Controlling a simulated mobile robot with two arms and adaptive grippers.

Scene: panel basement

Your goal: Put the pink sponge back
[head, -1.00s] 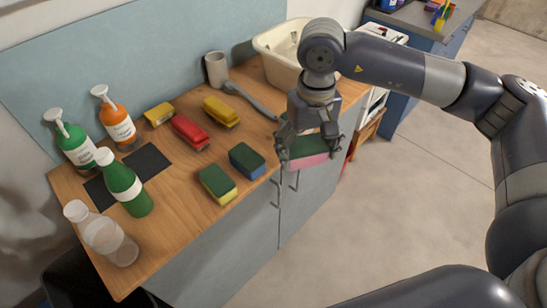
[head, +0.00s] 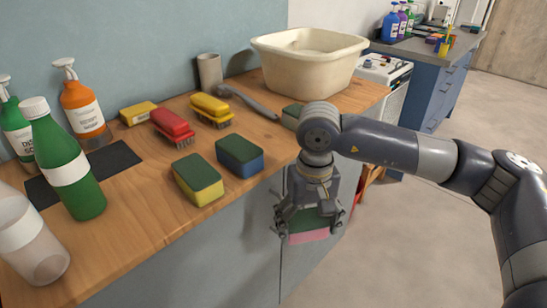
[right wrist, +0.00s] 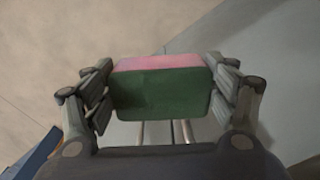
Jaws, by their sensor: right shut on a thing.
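The pink sponge (head: 309,236) has a green scouring side and a pink side. My right gripper (head: 308,222) is shut on it and holds it in the air in front of the counter's front edge, beside the cabinet doors. In the right wrist view the sponge (right wrist: 162,92) sits between both fingers of the gripper (right wrist: 160,95), green face toward the camera and pink along the far edge. A yellow-and-green sponge (head: 198,180) and a blue-and-green sponge (head: 240,156) lie on the wooden counter (head: 130,228). My left gripper is not in view.
Another green-topped sponge (head: 292,115) is partly hidden behind my right arm. A red brush (head: 172,124), a yellow brush (head: 211,108), a cream basin (head: 308,62) and several bottles, including a green one (head: 68,165), stand on the counter. Open floor (head: 420,240) lies to the right.

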